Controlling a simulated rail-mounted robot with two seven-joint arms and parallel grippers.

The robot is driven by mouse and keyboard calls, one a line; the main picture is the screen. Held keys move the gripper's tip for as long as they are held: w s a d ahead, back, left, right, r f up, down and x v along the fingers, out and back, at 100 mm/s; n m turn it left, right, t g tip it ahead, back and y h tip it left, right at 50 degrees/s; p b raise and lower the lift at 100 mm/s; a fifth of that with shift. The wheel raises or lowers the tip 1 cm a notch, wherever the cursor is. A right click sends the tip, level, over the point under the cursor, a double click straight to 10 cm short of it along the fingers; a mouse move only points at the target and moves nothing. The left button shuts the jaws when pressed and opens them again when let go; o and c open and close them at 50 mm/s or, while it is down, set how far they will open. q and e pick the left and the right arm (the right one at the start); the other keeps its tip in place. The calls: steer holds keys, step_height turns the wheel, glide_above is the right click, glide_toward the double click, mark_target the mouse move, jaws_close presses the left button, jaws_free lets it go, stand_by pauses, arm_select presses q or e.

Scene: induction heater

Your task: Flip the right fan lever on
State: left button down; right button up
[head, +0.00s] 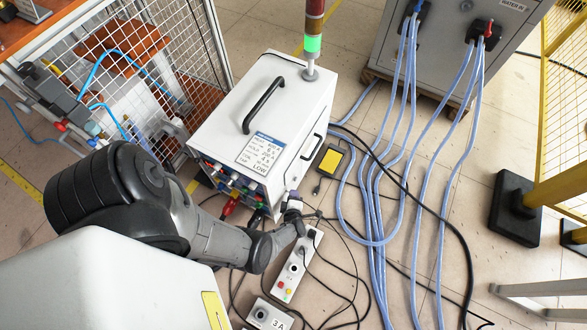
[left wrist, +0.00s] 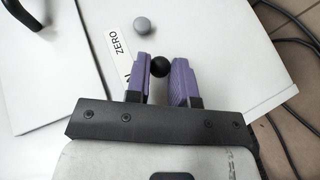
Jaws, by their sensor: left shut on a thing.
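My left gripper (head: 292,206) reaches to the front lower right of a white box-shaped unit (head: 290,95) in the head view. In the left wrist view, its two purple fingers (left wrist: 162,75) stand on either side of a black ball knob (left wrist: 160,66), shut on it. The knob is next to a white panel with a "ZERO" label (left wrist: 119,44) and a grey round button (left wrist: 142,25). The rest of the lever below the knob is hidden. In the head view the gripper and arm hide the knob. My right gripper is not in view.
A wire-mesh cage (head: 180,45) stands at the left and a grey cabinet (head: 445,50) at the back right. Blue hoses (head: 375,200) and black cables cover the floor. Control boxes (head: 290,275) lie below my gripper. A yellow post (head: 555,190) stands at the right.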

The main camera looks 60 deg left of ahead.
arm_select(q)
steer(key=shift+s+a+r+n+h+p, duration=0.1)
steer(key=shift+a+r+n+h+p, duration=0.05)
steer(key=shift+r+n+h+p, duration=0.2)
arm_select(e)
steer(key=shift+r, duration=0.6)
arm_select(q)
steer(key=shift+f, duration=0.1)
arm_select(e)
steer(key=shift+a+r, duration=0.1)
arm_select(q)
steer(key=c, duration=1.4)
jaws_free()
steer(key=shift+o, duration=0.7)
steer(key=shift+a, duration=0.15)
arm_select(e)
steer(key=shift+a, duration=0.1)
